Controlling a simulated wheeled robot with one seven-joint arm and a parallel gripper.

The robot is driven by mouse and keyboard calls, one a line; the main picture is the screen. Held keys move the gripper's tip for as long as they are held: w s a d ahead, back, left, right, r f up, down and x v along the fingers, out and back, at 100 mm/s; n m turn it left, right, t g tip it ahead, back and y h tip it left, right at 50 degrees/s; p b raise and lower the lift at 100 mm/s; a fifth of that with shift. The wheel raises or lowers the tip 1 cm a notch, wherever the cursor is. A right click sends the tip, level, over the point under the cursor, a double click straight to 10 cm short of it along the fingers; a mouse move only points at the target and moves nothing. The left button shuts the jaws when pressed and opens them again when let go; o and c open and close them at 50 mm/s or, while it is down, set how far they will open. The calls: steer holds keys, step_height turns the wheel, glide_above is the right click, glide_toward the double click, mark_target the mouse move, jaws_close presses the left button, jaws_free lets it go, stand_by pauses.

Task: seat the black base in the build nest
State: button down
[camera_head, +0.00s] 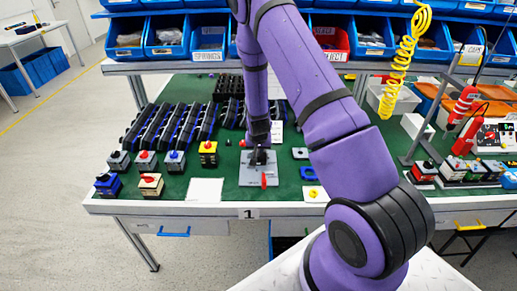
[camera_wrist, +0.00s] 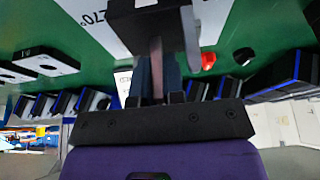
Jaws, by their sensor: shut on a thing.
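My gripper (camera_head: 259,156) is over the grey plate (camera_head: 250,180) of the build nest, near the front of the green bench. In the wrist view my gripper (camera_wrist: 158,60) is shut on the black base (camera_wrist: 145,22), a dark block at the top of the picture. Behind the base, the pale plate (camera_wrist: 92,14) shows a "270°" mark. In the head view the gripper and arm largely hide the base. I cannot tell whether the base touches the nest. A small red part (camera_head: 264,181) stands at the plate's front.
Several switch units with coloured knobs stand left of the plate, including a yellow one (camera_head: 208,154). Rows of black-and-blue holders (camera_head: 172,124) lie behind them. A white card (camera_head: 205,191) lies left of the plate.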

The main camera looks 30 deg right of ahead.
steer(key=shift+f, duration=0.1)
steer(key=c, duration=1.2)
jaws_free()
steer(key=s+a+r+n+y, duration=0.1)
steer(key=s+a+r, duration=0.35)
steer(key=r, duration=0.75)
steer(key=s+a+r+n+t+y, duration=0.1)
steer(key=s+a+r, duration=0.3)
steer(key=r, duration=0.8)
steer(key=s+a+r+n+y, duration=0.1)
steer(key=s+a+r, duration=0.3)
steer(key=r, duration=0.8)
steer(key=s+a+r+n, duration=0.1)
steer(key=s+r, duration=0.4)
steer(key=s, duration=0.6)
steer(key=s+a+r+n, duration=0.1)
steer(key=s+r, duration=0.4)
steer(key=s, duration=0.6)
steer(key=shift+a+r+n, duration=0.25)
steer(key=shift+a+n, duration=0.15)
steer(key=shift+n, duration=0.5)
